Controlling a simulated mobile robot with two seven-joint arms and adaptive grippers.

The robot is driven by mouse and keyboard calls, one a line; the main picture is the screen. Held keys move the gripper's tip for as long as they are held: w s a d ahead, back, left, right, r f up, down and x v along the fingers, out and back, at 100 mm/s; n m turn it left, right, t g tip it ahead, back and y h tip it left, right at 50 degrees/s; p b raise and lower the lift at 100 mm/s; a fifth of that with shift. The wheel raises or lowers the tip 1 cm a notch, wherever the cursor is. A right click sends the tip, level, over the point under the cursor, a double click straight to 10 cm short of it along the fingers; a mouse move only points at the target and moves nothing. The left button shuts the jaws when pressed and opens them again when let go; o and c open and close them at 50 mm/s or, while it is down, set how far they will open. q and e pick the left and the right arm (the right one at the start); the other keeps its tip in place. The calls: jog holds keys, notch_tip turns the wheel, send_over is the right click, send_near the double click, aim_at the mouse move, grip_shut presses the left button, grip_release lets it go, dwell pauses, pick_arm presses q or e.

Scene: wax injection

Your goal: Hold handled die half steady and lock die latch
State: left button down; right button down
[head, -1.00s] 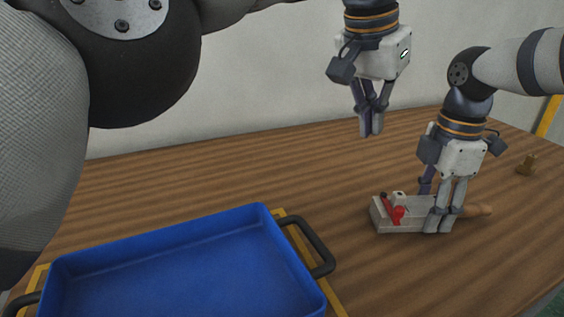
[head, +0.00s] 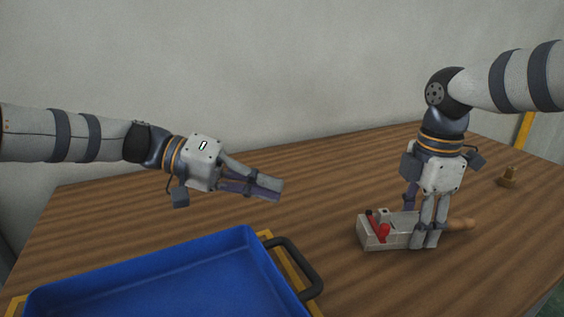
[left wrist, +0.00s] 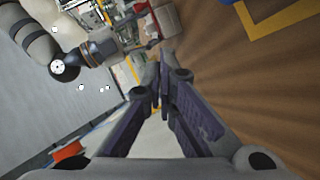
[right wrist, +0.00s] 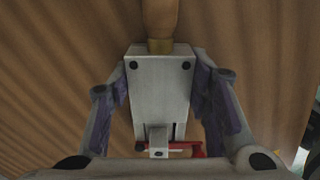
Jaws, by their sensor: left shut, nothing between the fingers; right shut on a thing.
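The die (head: 375,238) is a grey metal block lying on the table, with a wooden handle (head: 461,224) pointing right. A red latch (head: 384,231) sits at its left end. My right gripper (head: 424,240) is shut on the die, its fingers on either side of the block near the handle. In the right wrist view the block (right wrist: 160,90) lies between the fingers, handle at the top and part of the red latch (right wrist: 185,149) at the bottom. My left gripper (head: 274,189) is shut and empty, in the air left of the die, fingers pointing right.
A blue tray (head: 268,268) with dark handles stands at the front left, on a yellow-marked area. A small brown object (head: 508,178) stands at the far right of the table. The wooden table (head: 320,180) between my left gripper and the die is clear.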

jog(key=c, duration=0.8)
grip_release()
jog(key=shift+o, duration=0.2)
